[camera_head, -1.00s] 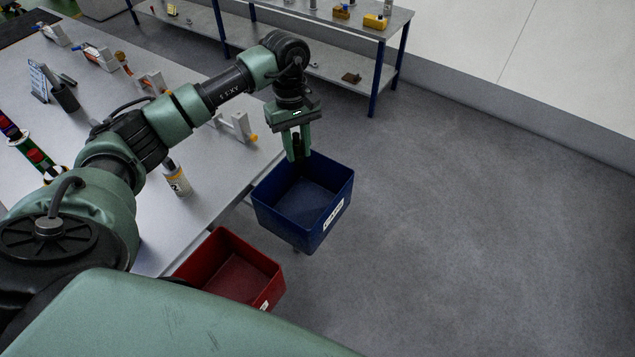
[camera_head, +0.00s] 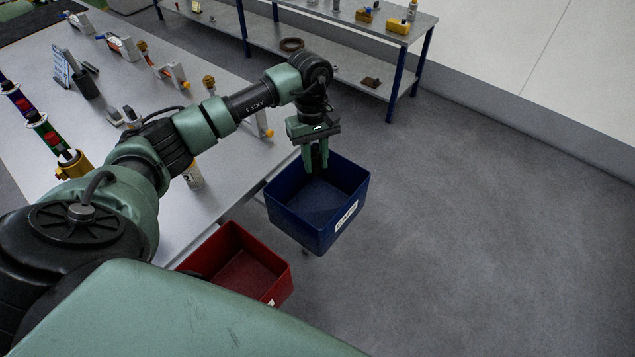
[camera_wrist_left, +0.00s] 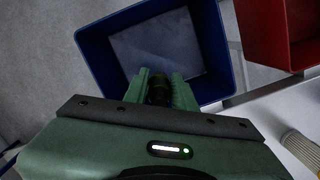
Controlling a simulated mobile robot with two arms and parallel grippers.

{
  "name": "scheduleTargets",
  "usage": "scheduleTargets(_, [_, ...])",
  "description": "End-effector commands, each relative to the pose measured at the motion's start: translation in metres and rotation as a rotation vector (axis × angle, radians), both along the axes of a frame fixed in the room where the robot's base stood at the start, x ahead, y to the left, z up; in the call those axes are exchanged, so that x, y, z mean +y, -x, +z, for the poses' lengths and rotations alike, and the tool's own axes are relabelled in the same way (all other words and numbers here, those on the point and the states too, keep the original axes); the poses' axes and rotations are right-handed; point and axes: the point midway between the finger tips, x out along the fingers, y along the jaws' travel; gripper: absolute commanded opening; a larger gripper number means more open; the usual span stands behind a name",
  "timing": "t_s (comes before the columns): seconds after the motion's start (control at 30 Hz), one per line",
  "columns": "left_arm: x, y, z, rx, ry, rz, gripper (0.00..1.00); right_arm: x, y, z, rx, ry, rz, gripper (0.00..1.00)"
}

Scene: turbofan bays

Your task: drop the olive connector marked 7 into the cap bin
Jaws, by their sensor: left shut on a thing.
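My left gripper (camera_head: 316,165) points down over the back part of the blue bin (camera_head: 347,215), with its fingertips at about rim height. It is shut on a small dark olive connector (camera_wrist_left: 158,90), which shows between the fingers in the left wrist view. The number on the connector cannot be read. The blue bin has a white label on its front, too small to read surely; its visible floor looks empty. It also shows below the fingers in the wrist view (camera_wrist_left: 97,57). My right gripper is not in view.
A red bin (camera_head: 283,287) stands nearer, beside the blue one, along the edge of the grey table (camera_head: 225,190). Several fixtures and a small can (camera_head: 193,176) are on the table. A shelf unit (camera_head: 340,20) stands behind. The floor at right is clear.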

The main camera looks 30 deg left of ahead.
Motion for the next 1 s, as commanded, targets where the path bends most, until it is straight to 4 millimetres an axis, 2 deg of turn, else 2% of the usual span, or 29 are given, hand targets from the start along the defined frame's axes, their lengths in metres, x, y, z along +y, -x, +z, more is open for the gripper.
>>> scheduleTargets(0.07, [0.000,0.000,0.000,0.000,0.000,0.000,0.00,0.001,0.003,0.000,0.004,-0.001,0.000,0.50])
scheduleTargets(0.1, [0.000,0.000,0.000,0.000,0.000,0.000,0.34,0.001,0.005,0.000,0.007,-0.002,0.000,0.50])
scheduleTargets(0.17, [0.000,0.000,0.000,0.000,0.000,0.000,0.51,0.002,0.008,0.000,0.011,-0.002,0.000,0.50])
scheduleTargets(0.57, [0.001,-0.001,0.005,-0.003,0.000,-0.001,0.52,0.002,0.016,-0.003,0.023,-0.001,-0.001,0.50])
scheduleTargets(1.0, [0.007,-0.005,0.069,-0.003,-0.001,0.000,0.52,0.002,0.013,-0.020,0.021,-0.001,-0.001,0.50])
